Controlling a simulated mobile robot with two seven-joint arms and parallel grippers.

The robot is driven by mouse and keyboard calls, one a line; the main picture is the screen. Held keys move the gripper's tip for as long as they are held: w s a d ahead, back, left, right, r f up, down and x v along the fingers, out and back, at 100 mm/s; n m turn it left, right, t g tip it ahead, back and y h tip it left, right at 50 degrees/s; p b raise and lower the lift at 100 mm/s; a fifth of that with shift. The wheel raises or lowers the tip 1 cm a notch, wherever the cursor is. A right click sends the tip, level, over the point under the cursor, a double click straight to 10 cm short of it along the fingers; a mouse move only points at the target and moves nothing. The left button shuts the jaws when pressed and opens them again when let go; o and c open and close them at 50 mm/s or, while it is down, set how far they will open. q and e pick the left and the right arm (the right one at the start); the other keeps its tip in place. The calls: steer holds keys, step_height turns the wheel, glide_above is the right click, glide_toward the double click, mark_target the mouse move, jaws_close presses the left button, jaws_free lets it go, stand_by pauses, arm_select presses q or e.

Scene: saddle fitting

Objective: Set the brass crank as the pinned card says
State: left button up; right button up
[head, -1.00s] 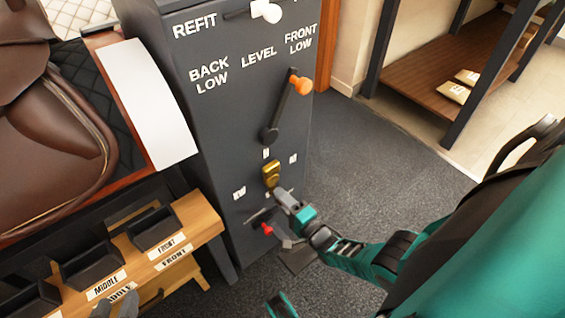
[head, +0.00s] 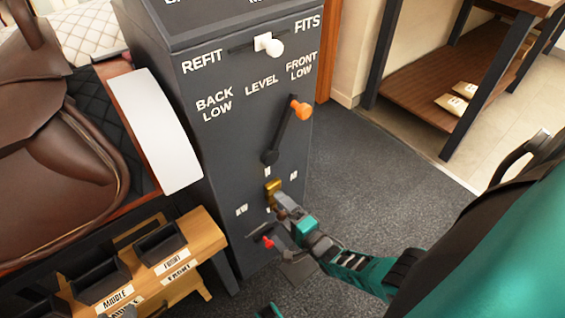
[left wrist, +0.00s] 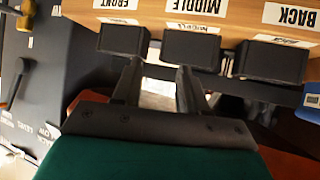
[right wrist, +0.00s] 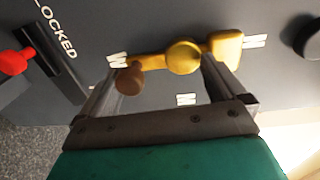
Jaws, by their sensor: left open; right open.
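The brass crank (head: 271,189) is on the front of the dark grey cabinet, below the orange-knobbed lever. In the right wrist view, the brass crank (right wrist: 182,57) has a brown knob (right wrist: 130,78) toward the left, and small white labels stand around it. My right gripper (head: 281,205) is at the crank. Its open fingers (right wrist: 160,82) are spread around the crank's knob side and hub, with no clear grip. My left gripper (left wrist: 159,85) is open and empty, facing labelled bins. I cannot make out the pinned card.
The orange-knobbed lever (head: 300,110) points toward FRONT LOW. A white slider knob (head: 272,46) sits between REFIT and FITS. A red-tipped lever (right wrist: 14,62) is beside LOCKED. Bins (head: 98,283) on a wooden bench and a brown saddle (head: 60,150) are at left.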

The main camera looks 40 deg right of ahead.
mark_target(274, 162)
steer(key=shift+t, duration=0.4)
steer(key=r+p, duration=0.2)
steer(key=r, duration=0.3)
steer(key=r+p, duration=0.3)
steer(key=r, duration=0.2)
steer(key=r+p, duration=0.3)
steer(key=r, duration=0.2)
steer(key=shift+w+d, duration=0.15)
steer(key=shift+w, duration=0.2)
steer(key=c, duration=0.3)
step_height(274, 162, up, 2)
steer(key=shift+r+p, duration=0.1)
steer(key=shift+p, duration=0.45)
